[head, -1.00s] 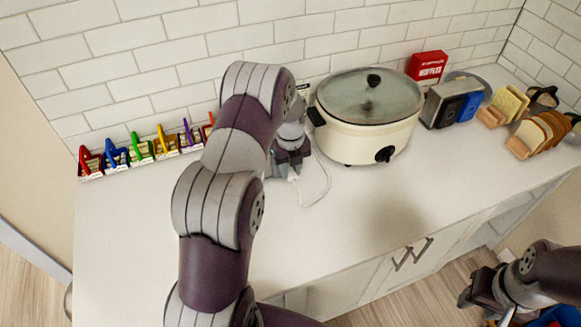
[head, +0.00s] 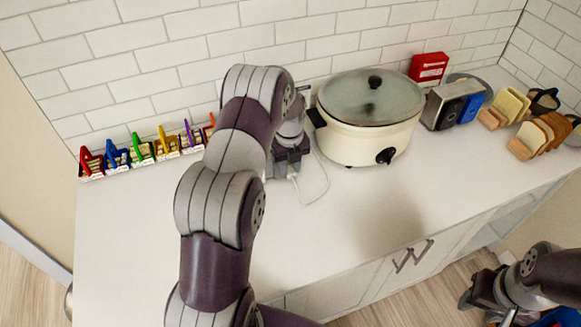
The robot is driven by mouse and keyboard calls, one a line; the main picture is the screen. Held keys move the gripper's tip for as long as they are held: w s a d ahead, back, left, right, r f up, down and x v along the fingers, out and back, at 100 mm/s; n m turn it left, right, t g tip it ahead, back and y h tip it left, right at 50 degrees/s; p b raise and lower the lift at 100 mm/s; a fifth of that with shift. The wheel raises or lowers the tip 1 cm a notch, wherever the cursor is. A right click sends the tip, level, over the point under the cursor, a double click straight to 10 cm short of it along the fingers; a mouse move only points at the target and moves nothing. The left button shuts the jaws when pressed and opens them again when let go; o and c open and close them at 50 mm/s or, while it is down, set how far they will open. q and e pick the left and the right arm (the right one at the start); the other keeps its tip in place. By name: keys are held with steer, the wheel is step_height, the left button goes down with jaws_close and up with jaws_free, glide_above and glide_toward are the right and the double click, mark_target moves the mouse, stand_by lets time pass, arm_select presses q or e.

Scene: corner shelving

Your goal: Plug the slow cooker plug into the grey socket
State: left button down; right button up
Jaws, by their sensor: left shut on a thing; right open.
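The slow cooker (head: 358,143), cream with a glass lid and black knob, stands on the counter against the tiled wall. Its white cord (head: 325,187) loops on the counter from the cooker's left side to my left gripper. My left gripper (head: 284,172) is low over the counter, left of the cooker, shut on the plug, which is mostly hidden by the gripper. The grey socket is not visible; my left arm covers part of the wall. My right gripper (head: 470,298) is open and empty, in front of the counter at the lower right.
A row of coloured-handled items (head: 141,150) stands along the wall at left. The counter's front (head: 330,240) is clear.

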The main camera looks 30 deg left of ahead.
arm_select(q)
steer(key=shift+w+a+r, duration=0.1)
steer(key=shift+w+a, duration=0.3)
steer(key=shift+a, duration=0.1)
steer(key=c, duration=0.8)
jaws_free()
steer(key=shift+r+b, duration=0.25)
steer(key=shift+b, duration=0.05)
step_height(320, 180, up, 6)
steer(key=shift+w+r+b, duration=0.1)
steer(key=shift+r+b, duration=0.1)
steer(key=shift+b, duration=0.6)
step_height(320, 180, up, 6)
steer(key=p, duration=0.4)
steer(key=shift+f+p, duration=0.1)
steer(key=shift+p, duration=0.2)
